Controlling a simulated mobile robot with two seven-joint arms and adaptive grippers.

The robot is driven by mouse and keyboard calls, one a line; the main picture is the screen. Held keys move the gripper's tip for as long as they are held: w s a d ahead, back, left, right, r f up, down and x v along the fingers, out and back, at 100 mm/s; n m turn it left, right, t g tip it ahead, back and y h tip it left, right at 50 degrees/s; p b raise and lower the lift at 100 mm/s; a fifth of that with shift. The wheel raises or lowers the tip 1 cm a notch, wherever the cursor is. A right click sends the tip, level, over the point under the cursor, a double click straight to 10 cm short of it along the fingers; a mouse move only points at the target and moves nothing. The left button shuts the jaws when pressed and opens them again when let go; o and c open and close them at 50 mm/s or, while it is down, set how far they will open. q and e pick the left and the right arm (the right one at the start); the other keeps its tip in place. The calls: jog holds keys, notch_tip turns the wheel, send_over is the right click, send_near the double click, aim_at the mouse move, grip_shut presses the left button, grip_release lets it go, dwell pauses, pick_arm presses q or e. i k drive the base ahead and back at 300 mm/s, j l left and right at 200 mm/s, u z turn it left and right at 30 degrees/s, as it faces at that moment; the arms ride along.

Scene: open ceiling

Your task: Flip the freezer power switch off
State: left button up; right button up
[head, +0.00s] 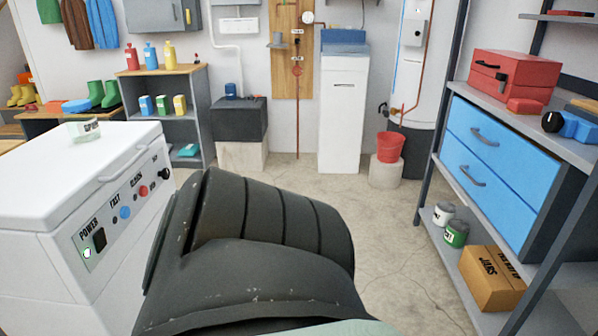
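The white chest freezer (75,185) stands at the left of the head view with its lid shut. Its grey control panel (115,222) faces right. The black power switch (99,239) sits at the panel's near end under the word POWER. A small round light (87,253) beside it glows green. I cannot tell from the switch itself which way it is tipped. A blue button, a red button and a black knob sit farther along the panel. A large dark ribbed shape fills the lower middle, close to the camera, and hides the floor behind it. Neither gripper is in view.
A small labelled block (84,129) rests on the freezer lid. At the right, a metal shelf unit (545,130) holds a blue drawer chest (497,165) and a red toolbox (515,75). A red bucket (390,147) stands farther back. The concrete floor (385,225) between is clear.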

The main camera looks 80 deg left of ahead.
aim_at(100, 240)
jog(key=u, duration=3.55)
